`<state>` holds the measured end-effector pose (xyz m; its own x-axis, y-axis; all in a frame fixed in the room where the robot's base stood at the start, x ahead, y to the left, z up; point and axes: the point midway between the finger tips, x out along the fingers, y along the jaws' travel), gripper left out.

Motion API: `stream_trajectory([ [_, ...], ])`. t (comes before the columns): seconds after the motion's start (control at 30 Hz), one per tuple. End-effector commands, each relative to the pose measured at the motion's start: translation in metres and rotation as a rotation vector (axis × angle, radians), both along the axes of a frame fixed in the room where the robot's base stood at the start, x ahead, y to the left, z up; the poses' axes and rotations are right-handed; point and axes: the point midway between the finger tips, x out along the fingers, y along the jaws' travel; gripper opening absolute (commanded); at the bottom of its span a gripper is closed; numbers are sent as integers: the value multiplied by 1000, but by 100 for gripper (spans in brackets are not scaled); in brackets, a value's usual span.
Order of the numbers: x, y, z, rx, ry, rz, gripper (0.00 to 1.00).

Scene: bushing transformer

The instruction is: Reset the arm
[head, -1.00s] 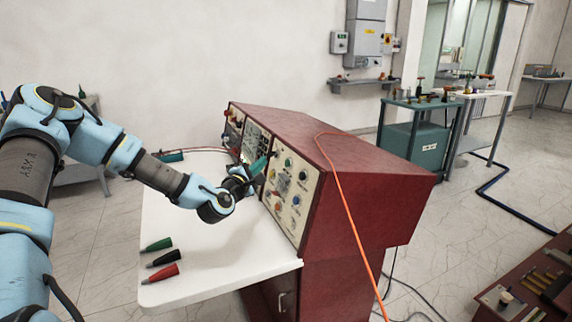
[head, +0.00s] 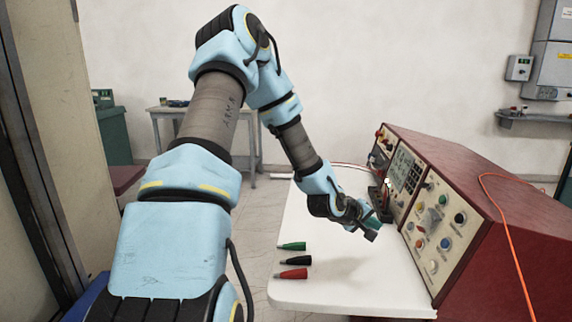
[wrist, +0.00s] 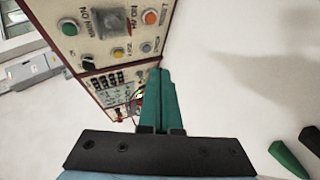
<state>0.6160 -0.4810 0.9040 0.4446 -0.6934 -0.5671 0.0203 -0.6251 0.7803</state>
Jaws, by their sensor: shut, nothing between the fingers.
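My gripper (head: 373,222) is over the white tabletop (head: 345,290), close to the front of the red control console (head: 510,205). In the wrist view its teal fingers (wrist: 157,85) are together with nothing between them. They extend beside the console's panel (wrist: 110,50); I cannot tell whether they touch anything. My arm reaches across the head view and is bent at the elbow.
Green (head: 292,246), black (head: 296,260) and red (head: 291,274) plugs lie on the tabletop's left side. An orange cable (head: 505,230) runs over the console. A grey table (head: 165,115) stands behind my arm. A dark-framed wall edge (head: 35,150) is at the left.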

Motion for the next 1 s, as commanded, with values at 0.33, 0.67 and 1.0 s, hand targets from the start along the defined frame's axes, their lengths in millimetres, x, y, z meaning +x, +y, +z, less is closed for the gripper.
stream_trajectory([
  [0.33,-45,201,26,695,23,-136,0],
  [0.67,-138,308,74,893,211,-231,0],
  [1.0,-146,313,77,895,227,-240,0],
])
